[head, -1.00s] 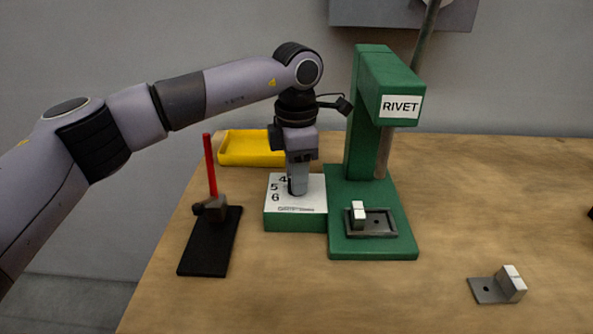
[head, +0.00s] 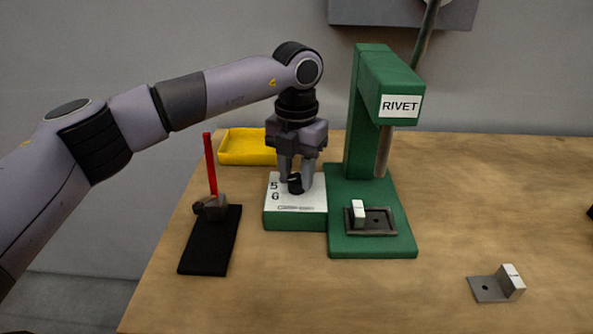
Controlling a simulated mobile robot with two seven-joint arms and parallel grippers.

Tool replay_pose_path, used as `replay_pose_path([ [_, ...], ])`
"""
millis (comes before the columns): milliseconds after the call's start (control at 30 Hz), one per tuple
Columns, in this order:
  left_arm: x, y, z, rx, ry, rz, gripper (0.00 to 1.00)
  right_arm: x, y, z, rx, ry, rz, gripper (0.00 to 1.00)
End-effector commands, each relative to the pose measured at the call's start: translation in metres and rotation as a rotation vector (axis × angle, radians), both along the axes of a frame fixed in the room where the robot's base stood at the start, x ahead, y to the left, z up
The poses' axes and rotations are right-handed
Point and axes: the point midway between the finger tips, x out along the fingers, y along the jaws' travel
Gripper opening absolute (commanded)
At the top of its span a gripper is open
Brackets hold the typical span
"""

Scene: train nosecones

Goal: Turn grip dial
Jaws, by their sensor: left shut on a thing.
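The grip dial (head: 295,185) is a small black knob on the white top of a green box (head: 294,223). The numbers 5 and 6 show at the left of the white top. My left gripper (head: 296,182) points straight down over the box and is shut on the dial, with one finger on each side. The gripper hides part of the dial and of the face behind it. My right gripper is not in view.
The green RIVET press (head: 365,120) stands close to the right of the box. A red-handled tool (head: 212,175) stands on a black mat (head: 208,255) at the left. A yellow tray (head: 245,148) lies behind. A grey bracket (head: 495,288) lies at the right front. The right of the table is mostly clear.

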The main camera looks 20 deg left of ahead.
Motion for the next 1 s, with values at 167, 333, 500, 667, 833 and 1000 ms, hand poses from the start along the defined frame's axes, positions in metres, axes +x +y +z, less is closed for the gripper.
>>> replay_pose_path([
  [167,0.0009,0.0004,0.0024,0.0,-0.004,0.094,0.05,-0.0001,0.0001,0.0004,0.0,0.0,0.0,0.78],
  [333,0.0009,0.0004,0.0024,-0.001,-0.004,0.148,0.05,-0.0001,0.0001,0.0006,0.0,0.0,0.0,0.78],
  [500,0.001,0.0004,0.0025,-0.002,-0.005,0.171,0.05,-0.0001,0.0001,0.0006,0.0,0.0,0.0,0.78],
  [667,0.0011,0.0005,0.0026,-0.002,-0.005,0.176,0.05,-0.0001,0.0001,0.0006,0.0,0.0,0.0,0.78],
  [833,0.0012,0.0004,0.0026,-0.002,-0.005,0.176,0.05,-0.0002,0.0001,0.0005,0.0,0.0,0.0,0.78],
  [1000,0.0011,0.0005,0.0022,-0.002,-0.005,0.175,0.61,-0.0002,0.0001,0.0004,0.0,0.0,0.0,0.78],
])
